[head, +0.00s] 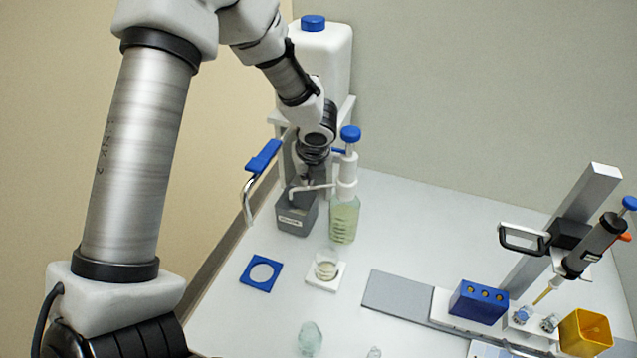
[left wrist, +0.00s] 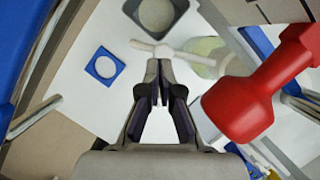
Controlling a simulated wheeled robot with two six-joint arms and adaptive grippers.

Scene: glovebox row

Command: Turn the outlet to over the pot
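The dispenser is a bottle of pale green liquid (head: 344,220) with a blue-topped white pump (head: 350,135). Its thin white outlet (head: 325,186) points left, with its end over the grey container (head: 297,217). A small clear pot (head: 326,268) stands on a white pad in front of the bottle. My left gripper (head: 307,182) is at the outlet. In the left wrist view its fingers (left wrist: 159,68) are nearly together at a small knob on the outlet (left wrist: 190,56) and look closed on it. The arm hides part of the contact. My right gripper is not seen.
A large white canister (head: 322,55) stands behind my left gripper. A blue-handled lever (head: 263,158) is at the left, and a blue ring plate (head: 261,274) lies near the pot. A red part (left wrist: 240,105) is close in the left wrist view. A pipette stand (head: 565,225) is at right.

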